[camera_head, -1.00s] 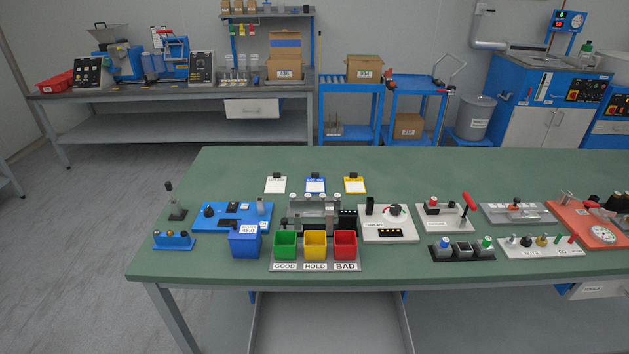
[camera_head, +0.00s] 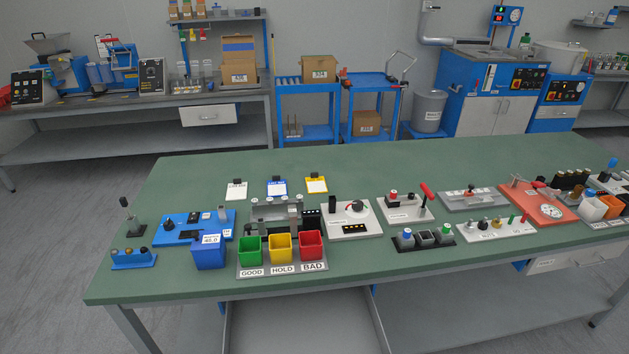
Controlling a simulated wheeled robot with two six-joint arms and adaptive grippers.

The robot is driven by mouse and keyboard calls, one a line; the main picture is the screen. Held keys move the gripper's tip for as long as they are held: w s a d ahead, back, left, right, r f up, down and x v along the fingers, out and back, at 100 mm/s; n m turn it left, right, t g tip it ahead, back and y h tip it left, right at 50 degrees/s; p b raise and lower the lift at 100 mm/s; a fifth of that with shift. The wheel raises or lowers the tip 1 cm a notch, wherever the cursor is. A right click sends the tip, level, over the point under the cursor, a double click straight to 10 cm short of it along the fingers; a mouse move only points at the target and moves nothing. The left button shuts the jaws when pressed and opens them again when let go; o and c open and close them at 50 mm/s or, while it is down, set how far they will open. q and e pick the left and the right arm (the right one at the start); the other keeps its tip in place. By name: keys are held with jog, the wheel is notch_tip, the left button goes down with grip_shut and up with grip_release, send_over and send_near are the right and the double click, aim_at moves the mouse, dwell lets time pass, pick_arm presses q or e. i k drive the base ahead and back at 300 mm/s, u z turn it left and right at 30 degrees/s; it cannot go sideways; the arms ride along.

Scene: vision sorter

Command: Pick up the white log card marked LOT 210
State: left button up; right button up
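Three log cards with dark clips stand in a row on the green table, behind the sorting fixture. The white card (camera_head: 236,190) is the leftmost; its print is too small to read. A blue-edged card (camera_head: 276,188) is beside it, and a yellow-edged card (camera_head: 316,185) is to the right. They stand a little apart from one another. Neither of my grippers shows in the head view.
In front of the cards are a grey fixture (camera_head: 262,207) and green (camera_head: 250,251), yellow (camera_head: 281,248) and red (camera_head: 311,245) bins labelled GOOD, HOLD and BAD. The green table (camera_head: 400,157) is clear behind the cards.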

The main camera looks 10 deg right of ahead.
aim_at(237, 190)
jog(key=u, duration=2.55)
jog(key=i, duration=3.1)
jog(key=z, duration=2.55)
jog(key=i, duration=2.9)
